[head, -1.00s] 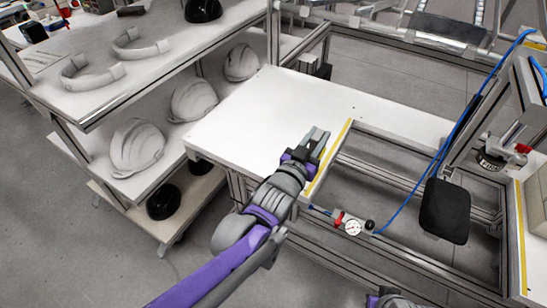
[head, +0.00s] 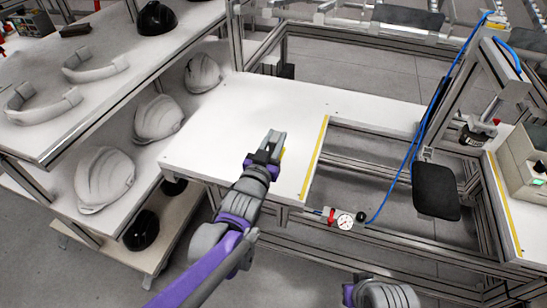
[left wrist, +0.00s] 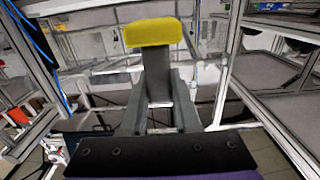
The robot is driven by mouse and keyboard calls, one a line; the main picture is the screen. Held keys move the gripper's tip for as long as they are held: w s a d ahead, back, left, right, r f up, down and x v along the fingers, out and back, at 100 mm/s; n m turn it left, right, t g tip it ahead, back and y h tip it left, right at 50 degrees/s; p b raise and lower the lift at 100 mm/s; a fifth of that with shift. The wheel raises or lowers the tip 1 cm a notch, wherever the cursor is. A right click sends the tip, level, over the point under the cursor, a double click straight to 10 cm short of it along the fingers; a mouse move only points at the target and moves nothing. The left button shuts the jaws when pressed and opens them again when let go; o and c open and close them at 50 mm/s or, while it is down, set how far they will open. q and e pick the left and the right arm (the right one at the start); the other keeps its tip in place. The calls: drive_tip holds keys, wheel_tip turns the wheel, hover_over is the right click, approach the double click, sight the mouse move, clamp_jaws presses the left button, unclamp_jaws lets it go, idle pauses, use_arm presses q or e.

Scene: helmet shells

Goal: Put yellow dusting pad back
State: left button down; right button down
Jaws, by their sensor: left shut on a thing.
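The yellow dusting pad (left wrist: 152,32) shows at the far end of my left gripper (left wrist: 158,88) in the left wrist view. My left gripper is shut on it, and the pad's long side lies across the fingers. In the head view, my left gripper (head: 275,142) is over the white bench top (head: 225,122), left of the yellow edge strip. Only a small sliver of the pad (head: 282,154) shows there beside the fingers; the rest is hidden. Part of my right arm shows at the bottom, but its gripper is out of view.
A shelf rack (head: 95,95) on the left holds white helmet shells (head: 104,180) and curved white bands (head: 95,64). Right of the bench is an open metal frame with a gauge (head: 344,221), a blue hose (head: 396,160) and a black plate (head: 436,191). The bench's middle is clear.

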use_arm(q)
wheel_tip(320, 180, down, 5)
drive_tip(key=shift+f+b, duration=0.1)
drive_tip(key=shift+b, duration=0.55)
drive_tip(key=shift+f, duration=0.2)
drive_tip(key=c, duration=0.7)
unclamp_jaws()
drive_tip(key=shift+r, duration=0.1)
drive_tip(key=shift+o, duration=0.2)
